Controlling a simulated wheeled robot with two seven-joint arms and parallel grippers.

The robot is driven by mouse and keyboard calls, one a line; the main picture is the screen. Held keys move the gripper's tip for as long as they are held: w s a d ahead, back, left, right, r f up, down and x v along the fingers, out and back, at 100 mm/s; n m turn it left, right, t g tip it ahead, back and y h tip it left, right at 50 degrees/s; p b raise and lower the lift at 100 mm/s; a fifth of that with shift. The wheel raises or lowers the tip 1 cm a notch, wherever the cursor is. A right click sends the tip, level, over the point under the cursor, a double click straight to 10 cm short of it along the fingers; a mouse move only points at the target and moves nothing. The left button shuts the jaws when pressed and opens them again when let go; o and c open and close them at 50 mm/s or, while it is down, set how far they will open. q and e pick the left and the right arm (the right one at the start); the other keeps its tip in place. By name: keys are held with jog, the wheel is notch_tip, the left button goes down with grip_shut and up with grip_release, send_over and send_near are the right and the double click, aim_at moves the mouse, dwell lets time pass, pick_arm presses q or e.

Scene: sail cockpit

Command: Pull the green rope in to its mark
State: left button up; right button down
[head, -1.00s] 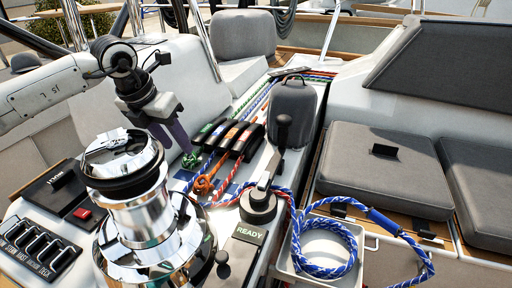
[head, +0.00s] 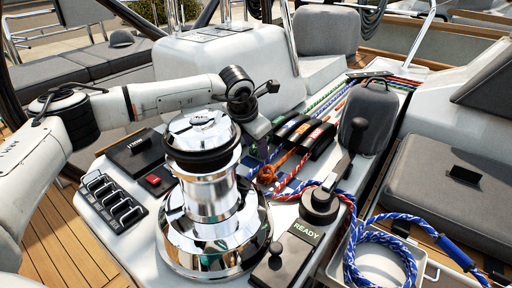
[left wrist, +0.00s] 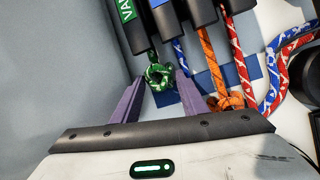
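The green rope's knotted end (left wrist: 158,76) hangs out of the clutch with the green label (left wrist: 128,14) in the left wrist view. My left gripper (left wrist: 160,82) is open, its two purple fingers apart with the green knot between their tips. I cannot tell whether either finger touches it. In the head view the left gripper (head: 258,128) is partly hidden behind the winch, and the knot is hard to make out there. The green rope's line (head: 322,103) runs back behind the clutches. I cannot make out its mark. My right gripper is not in view.
A chrome winch (head: 205,200) stands close in front of the left gripper. Orange (left wrist: 226,100) and red-white (left wrist: 246,92) ropes hang right of the green one. A lever (head: 352,150), a READY panel (head: 306,232) and a tray (head: 432,272) with coiled blue rope lie to the right.

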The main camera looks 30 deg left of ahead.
pick_arm(q)
jog(key=shift+w+f, duration=0.15)
jog(key=shift+f, duration=0.2)
grip_shut()
jog(key=shift+s+a, duration=0.15)
jog(key=shift+s, duration=0.85)
jog(key=shift+s+a, duration=0.15)
jog(key=shift+s, duration=0.8)
grip_release()
